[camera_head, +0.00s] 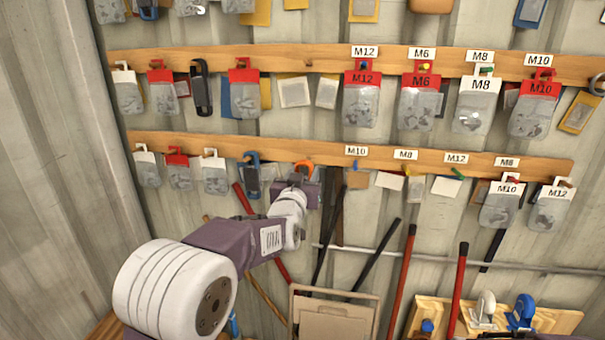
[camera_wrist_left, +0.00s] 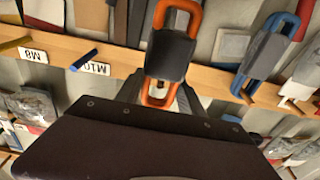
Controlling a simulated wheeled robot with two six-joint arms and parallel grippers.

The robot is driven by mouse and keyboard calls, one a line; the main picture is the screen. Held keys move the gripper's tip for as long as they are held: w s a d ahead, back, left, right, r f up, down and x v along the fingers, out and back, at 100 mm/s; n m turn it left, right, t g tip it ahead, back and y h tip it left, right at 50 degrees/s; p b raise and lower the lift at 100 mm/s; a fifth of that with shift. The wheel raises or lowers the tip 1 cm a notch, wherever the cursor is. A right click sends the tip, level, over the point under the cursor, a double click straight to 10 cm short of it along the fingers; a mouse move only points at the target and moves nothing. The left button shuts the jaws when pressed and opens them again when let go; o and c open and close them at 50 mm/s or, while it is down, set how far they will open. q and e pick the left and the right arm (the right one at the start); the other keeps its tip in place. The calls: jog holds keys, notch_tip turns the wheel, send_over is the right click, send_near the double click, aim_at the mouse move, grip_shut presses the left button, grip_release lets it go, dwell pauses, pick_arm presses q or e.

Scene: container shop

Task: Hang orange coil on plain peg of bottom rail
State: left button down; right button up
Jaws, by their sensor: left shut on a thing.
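The orange coil (camera_head: 303,166) is an orange loop at the bottom rail (camera_head: 230,146), between the blue-and-grey loop and the M10 label. In the left wrist view the orange coil (camera_wrist_left: 187,6) has a dark grey band around its middle and overlaps the rail (camera_wrist_left: 215,80). My left gripper (camera_head: 298,181) is shut on the coil's near end; its fingers (camera_wrist_left: 159,94) flank that end in the wrist view. No plain peg shows at the coil; the coil and gripper cover that spot, so I cannot tell whether it is on a peg.
A blue-and-grey loop (camera_head: 252,174) hangs just left of the coil. A blue peg (camera_head: 355,165) sits close on the right, with yellow and green pegs beyond. Bagged parts hang at both rail ends and on the upper rail (camera_head: 300,60). Long-handled tools lean below.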

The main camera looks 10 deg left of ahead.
pick_arm(q)
jog(key=shift+w+a+p, duration=0.3)
jog(key=shift+w+p, duration=0.05)
jog(key=shift+w, duration=0.3)
jog(key=shift+w+d+p, duration=0.2)
jog(key=shift+w+p, duration=0.6)
jog(key=shift+w, duration=0.5)
jog(key=shift+w+f+b, duration=0.35)
jog(key=shift+w+f, duration=0.05)
jog(key=shift+w, duration=0.35)
jog(key=shift+a, duration=0.1)
jog(key=c, duration=0.6)
grip_release()
jog(key=shift+c, duration=0.2)
